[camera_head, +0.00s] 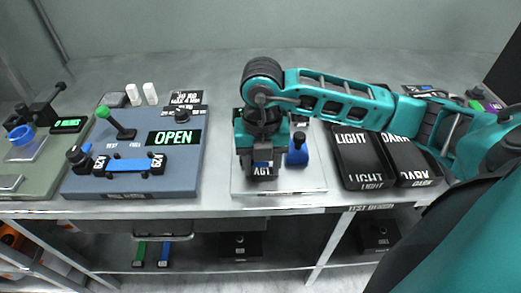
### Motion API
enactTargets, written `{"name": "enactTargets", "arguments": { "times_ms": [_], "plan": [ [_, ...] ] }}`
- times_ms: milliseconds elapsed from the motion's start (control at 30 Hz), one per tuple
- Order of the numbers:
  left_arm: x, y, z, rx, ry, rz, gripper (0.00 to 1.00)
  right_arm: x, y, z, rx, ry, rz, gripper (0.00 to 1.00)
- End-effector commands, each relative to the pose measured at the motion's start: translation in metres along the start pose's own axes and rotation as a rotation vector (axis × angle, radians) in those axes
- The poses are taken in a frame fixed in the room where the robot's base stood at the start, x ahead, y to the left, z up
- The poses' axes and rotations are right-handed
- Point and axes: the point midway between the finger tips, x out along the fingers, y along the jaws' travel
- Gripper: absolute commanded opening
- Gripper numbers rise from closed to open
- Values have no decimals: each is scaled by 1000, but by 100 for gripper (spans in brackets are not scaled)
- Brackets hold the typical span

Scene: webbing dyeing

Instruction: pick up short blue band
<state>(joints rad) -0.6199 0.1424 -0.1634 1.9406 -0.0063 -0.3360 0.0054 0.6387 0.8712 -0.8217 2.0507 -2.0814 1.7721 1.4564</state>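A short blue band (130,165) spans two dark clamp blocks at the front of the blue-grey station, below its green OPEN display (174,137). My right gripper (262,168) is to the right of that band, pointing down over the white plate (304,179). Its fingers are hidden by its own body and a dark labelled block, so I cannot tell whether it is open or shut. A small blue item (297,154) stands just right of the gripper, apparently apart from it. Another blue strip (165,250) hangs beside a green strip (140,250) under the table. My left gripper is not in view.
A green-knobbed lever (118,124) rises behind the band. Two white cylinders (142,94) stand behind the station. Black LIGHT (359,158) and DARK (408,158) trays lie right of the white plate. My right arm spans above them. The table's front edge is close.

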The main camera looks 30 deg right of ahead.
Motion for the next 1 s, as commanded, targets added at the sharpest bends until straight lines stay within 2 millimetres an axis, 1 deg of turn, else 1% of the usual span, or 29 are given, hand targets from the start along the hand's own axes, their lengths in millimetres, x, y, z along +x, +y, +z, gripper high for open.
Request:
{"name": "enactTargets", "arguments": {
  "times_ms": [33,67,300,333,367,567,667,767,867,967,1000],
  "plan": [
    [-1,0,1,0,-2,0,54,0,0,0,0,0,0,44],
    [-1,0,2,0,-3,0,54,0,0,0,0,0,0,41],
    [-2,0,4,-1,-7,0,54,0,0,0,0,0,0,18],
    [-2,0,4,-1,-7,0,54,0,0,0,0,-1,1,17],
    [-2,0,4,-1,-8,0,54,0,0,0,0,-1,1,13],
    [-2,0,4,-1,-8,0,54,-1,0,0,0,-1,1,12],
    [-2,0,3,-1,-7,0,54,-5,0,0,0,-2,2,12],
    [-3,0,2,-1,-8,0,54,-13,1,0,-1,-2,3,12],
    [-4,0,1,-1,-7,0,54,-28,1,1,0,-4,4,12],
    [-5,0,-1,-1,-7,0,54,-51,1,1,-1,-5,5,12],
    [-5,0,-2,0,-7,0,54,-63,1,1,-2,-7,6,12]
  ]
}}
